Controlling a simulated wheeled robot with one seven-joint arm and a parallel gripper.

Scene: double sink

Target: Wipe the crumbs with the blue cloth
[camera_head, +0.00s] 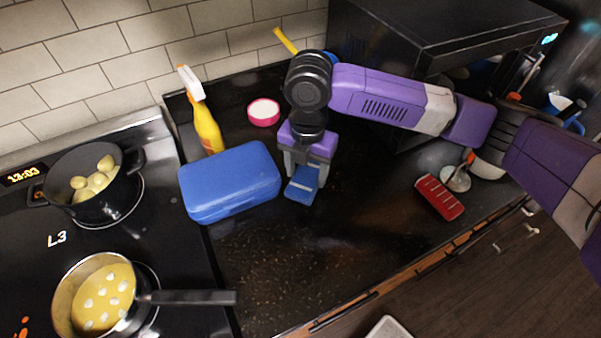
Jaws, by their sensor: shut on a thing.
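My gripper (304,170) points down over the dark counter, just right of the blue box. It is shut on the small blue cloth (300,194), which shows between and below the fingers. I cannot tell whether the cloth touches the counter. Crumbs (262,282) show as fine tan specks on the front left part of the counter, in front of the blue box and left of the gripper and cloth.
The closed blue box (230,178) stands close left of my gripper. Behind it are a yellow spray bottle (207,125) and a pink round tub (263,112). A pan handle (190,297) reaches over the counter's left edge. A red grater-like item (439,197) lies right.

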